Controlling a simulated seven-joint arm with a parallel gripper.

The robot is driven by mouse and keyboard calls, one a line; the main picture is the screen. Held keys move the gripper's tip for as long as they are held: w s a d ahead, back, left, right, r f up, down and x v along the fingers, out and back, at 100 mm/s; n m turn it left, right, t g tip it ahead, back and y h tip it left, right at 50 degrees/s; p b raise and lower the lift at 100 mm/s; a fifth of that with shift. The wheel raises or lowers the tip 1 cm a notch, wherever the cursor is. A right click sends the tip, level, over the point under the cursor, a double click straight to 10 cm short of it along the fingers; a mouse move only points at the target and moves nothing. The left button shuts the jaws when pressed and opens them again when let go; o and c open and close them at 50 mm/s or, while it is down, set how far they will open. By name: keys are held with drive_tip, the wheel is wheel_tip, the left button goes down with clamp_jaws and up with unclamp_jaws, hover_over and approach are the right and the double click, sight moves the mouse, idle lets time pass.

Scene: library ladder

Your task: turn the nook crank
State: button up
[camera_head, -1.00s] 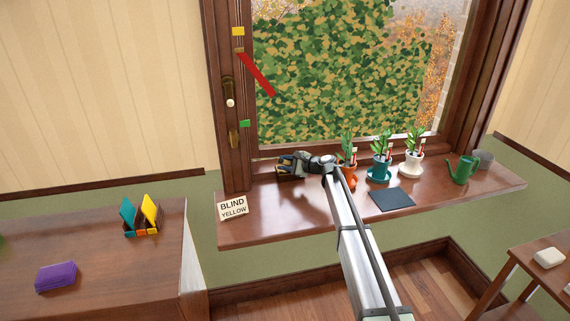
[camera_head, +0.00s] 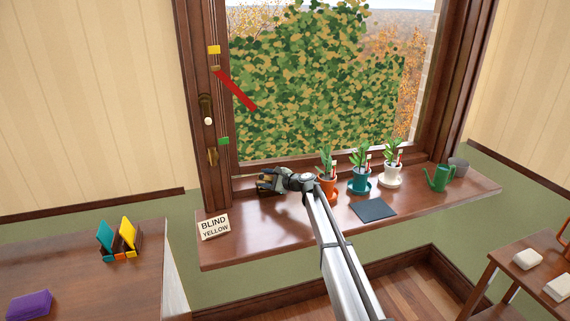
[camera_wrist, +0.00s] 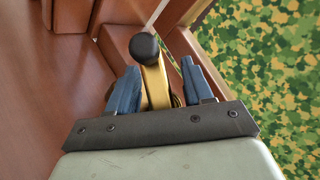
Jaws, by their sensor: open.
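A brass crank with a round black knob (camera_wrist: 145,46) shows in the wrist view, standing between the two blue fingers of my gripper (camera_wrist: 158,90). The fingers are apart, one on each side of the brass arm; I cannot tell whether either touches it. In the head view my gripper (camera_head: 266,182) is low at the left end of the window sill, by the frame, and hides most of the crank. A red pointer (camera_head: 236,89) slants down to the right from the left window post, between a yellow marker (camera_head: 214,49) above and a green marker (camera_head: 223,141) below.
A "BLIND YELLOW" card (camera_head: 214,227) stands on the sill (camera_head: 290,235) left of my gripper. Several potted plants (camera_head: 360,180), a dark mat (camera_head: 373,209) and a green watering can (camera_head: 438,177) are to its right. A leaf-patterned blind (camera_head: 310,90) covers much of the window.

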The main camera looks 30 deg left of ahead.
drive_tip(key=m+t, duration=0.1)
drive_tip(key=m, duration=0.1)
drive_tip(key=m+t+y, duration=0.1)
drive_tip(key=shift+w+r+m, duration=0.2)
drive_tip(key=shift+m, duration=0.2)
drive_tip(key=m+t, duration=0.3)
drive_tip(key=m, duration=0.1)
drive_tip(key=shift+w+r+t, duration=0.25)
drive_tip(key=shift+w+t, duration=0.15)
drive_tip(key=shift+s+d+m, duration=0.1)
drive_tip(key=shift+d+m, duration=0.2)
drive_tip(key=shift+d, duration=0.1)
drive_tip(key=v, duration=1.2)
drive_tip(key=shift+s+d, duration=0.25)
drive_tip(key=shift+d, duration=0.05)
drive_tip(key=shift+d+r, duration=0.15)
drive_tip(key=shift+r, duration=0.05)
drive_tip(key=w+r+n+g+h, duration=0.3)
drive_tip(key=r+n+g+h, duration=0.1)
drive_tip(key=n, duration=0.5)
drive_tip(key=w+r+n+g+h, duration=0.2)
drive_tip(key=r+n+g+h, duration=0.1)
drive_tip(key=r+n, duration=0.4)
drive_tip(key=shift+w+a+r+n+g+h, duration=0.2)
drive_tip(key=shift+w+a+n+g+h, duration=0.3)
drive_tip(key=shift+n, duration=0.6)
drive_tip(key=shift+s+d, duration=0.1)
drive_tip(key=shift+s, duration=0.1)
